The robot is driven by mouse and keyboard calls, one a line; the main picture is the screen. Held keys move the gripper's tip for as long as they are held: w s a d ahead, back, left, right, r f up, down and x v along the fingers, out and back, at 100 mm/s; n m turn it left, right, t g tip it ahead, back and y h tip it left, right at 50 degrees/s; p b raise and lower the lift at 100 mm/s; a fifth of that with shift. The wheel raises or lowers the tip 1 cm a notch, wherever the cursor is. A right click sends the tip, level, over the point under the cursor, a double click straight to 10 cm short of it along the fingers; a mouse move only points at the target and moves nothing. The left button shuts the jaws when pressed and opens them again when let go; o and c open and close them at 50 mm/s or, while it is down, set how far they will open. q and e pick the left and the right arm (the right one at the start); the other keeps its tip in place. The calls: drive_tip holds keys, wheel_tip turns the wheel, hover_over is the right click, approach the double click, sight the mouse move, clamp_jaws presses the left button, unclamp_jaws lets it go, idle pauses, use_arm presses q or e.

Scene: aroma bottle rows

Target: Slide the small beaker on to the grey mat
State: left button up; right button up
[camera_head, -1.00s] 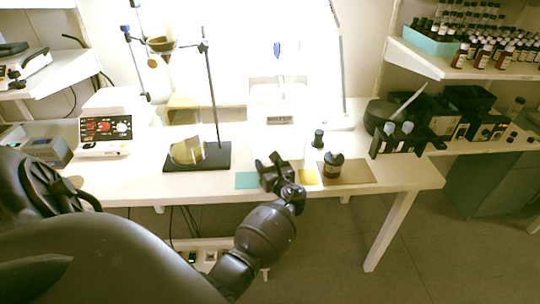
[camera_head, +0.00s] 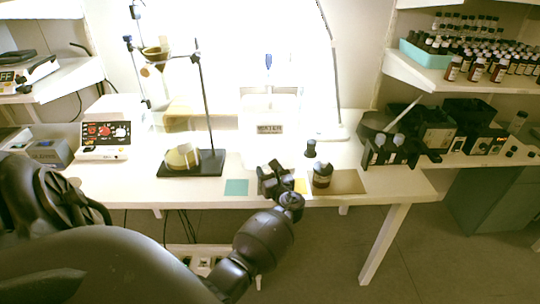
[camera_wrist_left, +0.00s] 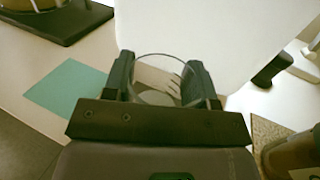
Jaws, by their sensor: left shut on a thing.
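My left gripper (camera_head: 270,172) is low at the front of the white table, between a teal mat and a yellow patch. In the left wrist view, its two fingers (camera_wrist_left: 160,85) are shut on the small beaker (camera_wrist_left: 158,70), a clear round glass whose rim shows between them. In the head view the beaker is hidden by the gripper. I cannot make out a grey mat for sure; the surface under the gripper is mostly covered. My right gripper is not in view.
The teal mat (camera_head: 236,188) lies left of the gripper. The yellow patch (camera_head: 301,186) and a brown mat (camera_head: 348,182) with a dark jar (camera_head: 322,175) lie right.

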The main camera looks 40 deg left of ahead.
use_arm(q)
drive_tip(key=o, duration=1)
drive_tip(key=shift+o, duration=0.2)
drive_tip(key=shift+s+d, duration=0.15)
drive_tip(key=shift+d, duration=0.3)
drive_tip(key=p+v, duration=0.1)
drive_tip(key=v, duration=0.8)
drive_tip(key=shift+s+d, duration=0.2)
drive_tip(key=shift+d, duration=0.15)
